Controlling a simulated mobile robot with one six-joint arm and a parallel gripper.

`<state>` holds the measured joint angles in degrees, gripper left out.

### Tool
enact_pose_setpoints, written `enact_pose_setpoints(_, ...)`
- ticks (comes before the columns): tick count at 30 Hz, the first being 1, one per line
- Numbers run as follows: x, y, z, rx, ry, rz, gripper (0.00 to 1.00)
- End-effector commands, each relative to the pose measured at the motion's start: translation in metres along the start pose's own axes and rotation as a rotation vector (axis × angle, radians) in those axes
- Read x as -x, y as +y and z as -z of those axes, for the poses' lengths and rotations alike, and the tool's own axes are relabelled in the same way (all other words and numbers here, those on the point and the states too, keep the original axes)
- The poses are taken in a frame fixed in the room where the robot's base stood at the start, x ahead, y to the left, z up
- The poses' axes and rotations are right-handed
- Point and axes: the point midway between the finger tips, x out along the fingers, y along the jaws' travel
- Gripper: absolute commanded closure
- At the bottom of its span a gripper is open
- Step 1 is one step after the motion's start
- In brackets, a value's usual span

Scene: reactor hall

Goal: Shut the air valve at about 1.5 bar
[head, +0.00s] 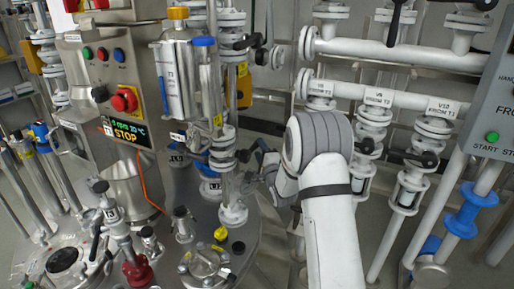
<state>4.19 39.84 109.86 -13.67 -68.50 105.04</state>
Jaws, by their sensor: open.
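My white arm reaches up from the bottom middle of the head view. My gripper (262,163) is small and dark at its end, beside the glass and steel pipe column (232,190) left of the arm. It is open, and I cannot tell whether it touches anything. A small black valve handle (243,155) sits on that column close to the gripper. I cannot tell which valve is the air valve. No pressure reading is legible.
White flanged pipes (400,53) with labelled valves fill the right. A grey start box (495,110) stands at the right edge. Fittings crowd the vessel lid (250,240).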

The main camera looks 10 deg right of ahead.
Motion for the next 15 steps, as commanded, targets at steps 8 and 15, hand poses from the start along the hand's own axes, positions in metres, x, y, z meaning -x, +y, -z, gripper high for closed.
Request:
enact_pose_setpoints(8,-0.036,0.0,0.0,0.002,0.0,-0.001,0.58)
enact_pose_setpoints(15,-0.041,0.0,0.0,0.002,0.001,-0.002,0.58)
